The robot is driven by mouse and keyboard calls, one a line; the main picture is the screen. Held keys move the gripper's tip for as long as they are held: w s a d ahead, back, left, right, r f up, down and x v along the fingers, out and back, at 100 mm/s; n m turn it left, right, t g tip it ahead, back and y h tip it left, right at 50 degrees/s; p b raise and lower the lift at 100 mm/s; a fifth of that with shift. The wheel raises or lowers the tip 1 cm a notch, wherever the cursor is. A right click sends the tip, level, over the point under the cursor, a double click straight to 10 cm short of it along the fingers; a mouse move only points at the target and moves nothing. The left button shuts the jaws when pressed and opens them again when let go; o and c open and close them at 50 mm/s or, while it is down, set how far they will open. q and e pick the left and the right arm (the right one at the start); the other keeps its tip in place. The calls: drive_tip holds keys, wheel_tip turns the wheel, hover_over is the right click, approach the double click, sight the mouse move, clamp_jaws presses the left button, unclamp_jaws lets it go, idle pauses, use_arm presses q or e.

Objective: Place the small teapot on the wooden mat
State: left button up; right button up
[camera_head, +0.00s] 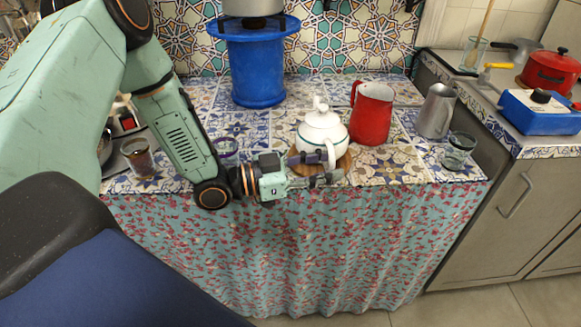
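The small teapot (321,131) is white with thin green bands and a lidded top. It stands upright at the middle of the tiled counter, on or just over the round brown wooden mat (344,162). I cannot tell whether its base touches the mat. Its handle faces the counter's front edge. My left gripper (328,168) is at the front edge, beside the handle. Its fingers look apart, one near the handle and one lower and nearer to me. They partly hide the mat's front and the teapot's lower part. My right gripper is not in view.
A red pitcher (371,114) stands close to the right of the teapot. A metal cup (436,111) and a glass (459,151) are farther right. A blue stand (255,62) is behind. Glasses stand left, near my arm. Tiles between stand and teapot are clear.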

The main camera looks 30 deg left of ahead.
use_arm(q)
drive_tip(key=p+v, duration=0.4)
drive_tip(key=v, duration=0.6)
drive_tip(key=s+d+f+n+g+y, duration=0.2)
drive_tip(key=d+f+n+g+y, duration=0.15)
drive_tip(key=f, duration=0.35)
drive_tip(key=s+d+f+n+g+y, duration=0.2)
drive_tip(key=s+d+f+n+y, duration=0.15)
drive_tip(key=f, duration=0.25)
drive_tip(key=s+a+f+n+g+y, duration=0.1)
drive_tip(key=s+f+n+g+y, duration=0.1)
drive_tip(key=s, duration=0.7)
drive_tip(key=s+a+f+n+g+y, duration=0.1)
drive_tip(key=s+f+g+y, duration=0.2)
drive_tip(key=s, duration=0.6)
drive_tip(key=shift+s+a+f+n+g+y, duration=0.2)
drive_tip(key=shift+s+f+n+g+y, duration=0.15)
drive_tip(key=shift+g, duration=0.8)
drive_tip(key=shift+w, duration=0.1)
